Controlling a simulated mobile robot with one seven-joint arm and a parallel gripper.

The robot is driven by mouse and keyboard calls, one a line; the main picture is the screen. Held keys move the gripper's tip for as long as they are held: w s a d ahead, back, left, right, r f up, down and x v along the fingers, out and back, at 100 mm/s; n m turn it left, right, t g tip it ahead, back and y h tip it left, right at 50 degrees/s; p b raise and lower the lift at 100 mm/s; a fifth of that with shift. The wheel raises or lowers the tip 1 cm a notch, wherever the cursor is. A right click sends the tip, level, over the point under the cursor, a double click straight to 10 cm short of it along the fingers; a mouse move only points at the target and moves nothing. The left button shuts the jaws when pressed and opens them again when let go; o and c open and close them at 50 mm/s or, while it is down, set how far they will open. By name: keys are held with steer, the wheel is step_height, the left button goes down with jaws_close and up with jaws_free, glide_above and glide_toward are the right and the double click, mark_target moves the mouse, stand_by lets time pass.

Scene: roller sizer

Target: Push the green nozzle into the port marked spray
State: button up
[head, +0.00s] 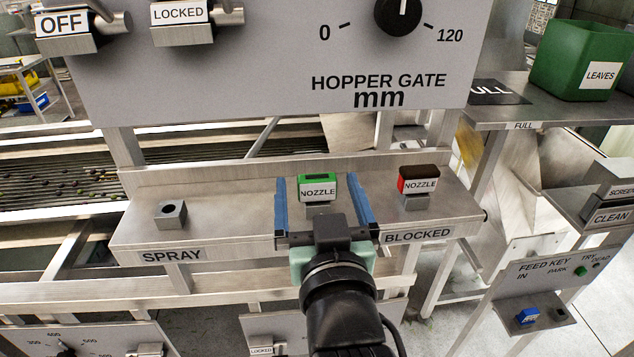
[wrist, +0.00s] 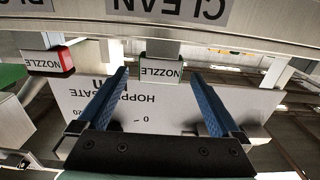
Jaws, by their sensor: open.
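The green nozzle (head: 318,180), with a white NOZZLE label, sits upright on a small grey stand in the middle of the metal shelf. My gripper (head: 317,170) is open, with one blue finger on each side of the nozzle in the head view. In the wrist view, the labelled nozzle (wrist: 160,69) shows upside down between the fingertips of my gripper (wrist: 159,73), with gaps on both sides. Whether the fingers reach fully around it is unclear. The spray port (head: 171,214) is a grey block with a dark round hole, empty, at the shelf's left above the SPRAY label (head: 172,256).
A red nozzle (head: 418,180) with a dark top stands on the shelf's right, behind the BLOCKED label (head: 418,235). A grey hopper gate panel (head: 250,80) hangs above the shelf's back. The shelf between port and green nozzle is clear.

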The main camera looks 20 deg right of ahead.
mark_target(316, 174)
steer(key=shift+w+d+r+p, duration=0.15)
steer(key=shift+w+r+p, duration=0.05)
steer(key=shift+w+p, duration=0.3)
steer(key=p+x, duration=0.2)
steer(key=x, duration=0.1)
steer(key=shift+w+d, duration=0.1)
steer(key=shift+w, duration=0.05)
steer(key=shift+w+d+f, duration=0.15)
steer(key=shift+w, duration=0.35)
steer(key=c, duration=1.4)
step_height(316, 174, up, 10)
steer(key=shift+r+b, duration=0.1)
steer(key=shift+b, duration=0.9)
